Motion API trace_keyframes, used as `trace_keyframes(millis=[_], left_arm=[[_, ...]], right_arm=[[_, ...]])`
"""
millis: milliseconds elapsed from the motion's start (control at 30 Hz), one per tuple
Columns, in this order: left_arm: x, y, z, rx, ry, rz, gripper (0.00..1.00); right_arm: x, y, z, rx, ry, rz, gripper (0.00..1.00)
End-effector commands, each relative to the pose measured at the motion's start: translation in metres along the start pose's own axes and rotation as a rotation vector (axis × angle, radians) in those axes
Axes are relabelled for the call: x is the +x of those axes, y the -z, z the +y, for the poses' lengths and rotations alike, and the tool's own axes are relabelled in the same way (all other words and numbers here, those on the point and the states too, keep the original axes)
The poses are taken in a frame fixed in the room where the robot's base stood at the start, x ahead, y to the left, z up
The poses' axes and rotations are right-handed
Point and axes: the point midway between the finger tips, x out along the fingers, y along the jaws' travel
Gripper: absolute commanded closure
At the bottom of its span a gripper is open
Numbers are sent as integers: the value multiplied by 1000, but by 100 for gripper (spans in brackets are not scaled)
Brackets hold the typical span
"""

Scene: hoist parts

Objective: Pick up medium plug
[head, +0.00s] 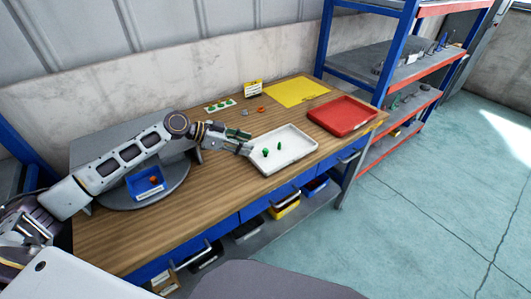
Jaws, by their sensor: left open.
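Green plugs lie in the white tray (291,157) on the wooden bench. One green plug (265,152) is nearer the tray's left side, and another green plug (282,146) is to its right. I cannot tell from their size which is the medium one. My left gripper (248,143) reaches in from the left and is open at the tray's left edge, close to the nearer plug. Nothing shows between its fingers. My right gripper is not in view.
Shelves (405,75) stand at right.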

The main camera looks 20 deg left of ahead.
Motion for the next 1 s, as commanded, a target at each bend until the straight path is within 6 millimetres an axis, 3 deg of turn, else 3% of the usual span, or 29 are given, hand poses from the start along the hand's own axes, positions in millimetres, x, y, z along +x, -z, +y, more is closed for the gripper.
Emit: trace_keyframes(millis=[33, 267, 767, 1000], left_arm=[[4, -7, 0, -2, 0, 0, 60], [18, -4, 0, 0, 1, 2, 60], [22, -4, 0, 0, 1, 1, 60], [40, -3, 0, 0, 1, 3, 60]], right_arm=[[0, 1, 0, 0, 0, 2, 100], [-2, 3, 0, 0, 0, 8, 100], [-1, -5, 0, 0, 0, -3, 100], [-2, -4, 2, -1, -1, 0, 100]])
